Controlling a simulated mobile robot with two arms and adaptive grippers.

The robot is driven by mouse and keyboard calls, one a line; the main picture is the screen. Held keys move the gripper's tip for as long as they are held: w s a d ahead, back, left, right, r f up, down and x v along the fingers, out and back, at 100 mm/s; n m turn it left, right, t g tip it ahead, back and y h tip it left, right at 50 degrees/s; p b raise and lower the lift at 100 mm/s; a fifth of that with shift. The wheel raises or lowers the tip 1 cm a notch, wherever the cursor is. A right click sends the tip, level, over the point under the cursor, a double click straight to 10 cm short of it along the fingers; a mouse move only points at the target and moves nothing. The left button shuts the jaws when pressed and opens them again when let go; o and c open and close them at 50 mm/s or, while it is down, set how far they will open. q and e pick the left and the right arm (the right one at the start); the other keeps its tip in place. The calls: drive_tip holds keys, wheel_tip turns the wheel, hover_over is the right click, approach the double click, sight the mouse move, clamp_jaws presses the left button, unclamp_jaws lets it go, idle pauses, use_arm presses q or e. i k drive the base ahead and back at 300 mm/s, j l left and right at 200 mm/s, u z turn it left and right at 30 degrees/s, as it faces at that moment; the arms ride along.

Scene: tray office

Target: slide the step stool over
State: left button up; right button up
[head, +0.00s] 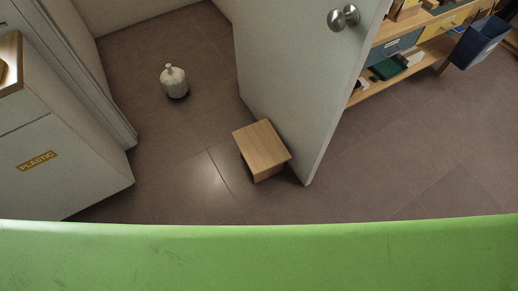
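The step stool (262,148) is a low wooden block with a light brown, square top. It stands on the tiled floor in the middle of the head view, close against the near end of an open grey door (300,75). I cannot tell whether the stool and door touch. The stool's underside and far right side are hidden. Neither of my grippers shows in the head view.
A pale bottle-shaped vase (174,82) stands on the floor beyond the doorway. A cabinet labelled PLASTIC (65,150) stands at left. Shelves (410,50) and a dark blue bin (480,42) are at right. Floor left of the stool is clear.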

sight(264, 154)
drive_tip(key=z, duration=1.2)
drive_tip(key=i+j+z, duration=0.15)
drive_tip(key=j+z, duration=0.3)
drive_tip(key=j, duration=0.4)
drive_tip(key=j+z, duration=0.45)
drive_tip(key=j, duration=0.45)
drive_tip(key=k+j+z, duration=0.15)
drive_tip(key=j+z, duration=0.3)
drive_tip(key=j, duration=0.4)
